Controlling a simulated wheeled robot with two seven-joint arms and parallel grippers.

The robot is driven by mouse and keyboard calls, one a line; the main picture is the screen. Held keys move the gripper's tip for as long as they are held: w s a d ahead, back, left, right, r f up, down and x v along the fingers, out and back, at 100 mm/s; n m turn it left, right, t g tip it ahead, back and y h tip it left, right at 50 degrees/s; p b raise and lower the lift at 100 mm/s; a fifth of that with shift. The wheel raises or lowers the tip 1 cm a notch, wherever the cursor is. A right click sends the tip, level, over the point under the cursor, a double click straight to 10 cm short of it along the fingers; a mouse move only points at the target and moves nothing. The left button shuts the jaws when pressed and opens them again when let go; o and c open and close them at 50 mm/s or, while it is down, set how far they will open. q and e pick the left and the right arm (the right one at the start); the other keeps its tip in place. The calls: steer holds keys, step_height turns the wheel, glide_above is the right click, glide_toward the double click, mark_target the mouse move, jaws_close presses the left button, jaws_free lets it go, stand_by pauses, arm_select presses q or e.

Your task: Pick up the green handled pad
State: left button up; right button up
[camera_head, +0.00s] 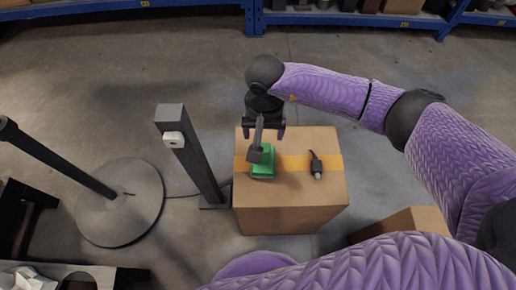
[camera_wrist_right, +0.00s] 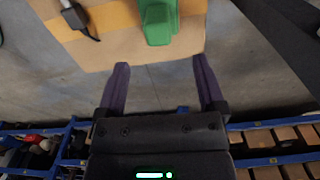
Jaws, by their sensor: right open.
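The green pad (camera_head: 263,170) lies on top of a cardboard box (camera_head: 290,213), left of the box's middle. A dark grey upright part (camera_head: 257,148) shows at the pad in the head view; I cannot tell how it joins the green body. In the right wrist view the green pad (camera_wrist_right: 158,22) is cut off by the top edge. My right gripper (camera_head: 264,131) is open and empty, at the far side of the pad and apart from it. Its spread fingers (camera_wrist_right: 161,62) point toward the pad in the wrist view. My left gripper is not in view.
A black device with a cable (camera_head: 316,167) lies on the box, right of the pad. A dark post (camera_head: 190,155) stands close to the box's left. A round-based pole (camera_head: 120,205) is farther left. Blue shelving (camera_head: 340,20) lines the back. Floor behind the box is clear.

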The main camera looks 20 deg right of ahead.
mark_target(264, 156)
steer(key=f+b, duration=0.2)
steer(key=f, duration=0.3)
steer(key=f+b, duration=0.3)
steer(key=f, duration=0.1)
steer(key=shift+d+f, duration=0.2)
steer(key=shift+f, duration=0.15)
steer(key=shift+r, duration=0.2)
steer(key=shift+c, duration=0.4)
steer(key=c, duration=0.7)
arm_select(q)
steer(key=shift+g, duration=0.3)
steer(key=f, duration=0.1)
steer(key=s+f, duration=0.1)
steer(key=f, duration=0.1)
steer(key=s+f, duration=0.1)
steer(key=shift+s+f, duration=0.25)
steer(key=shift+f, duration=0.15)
arm_select(e)
jaws_close()
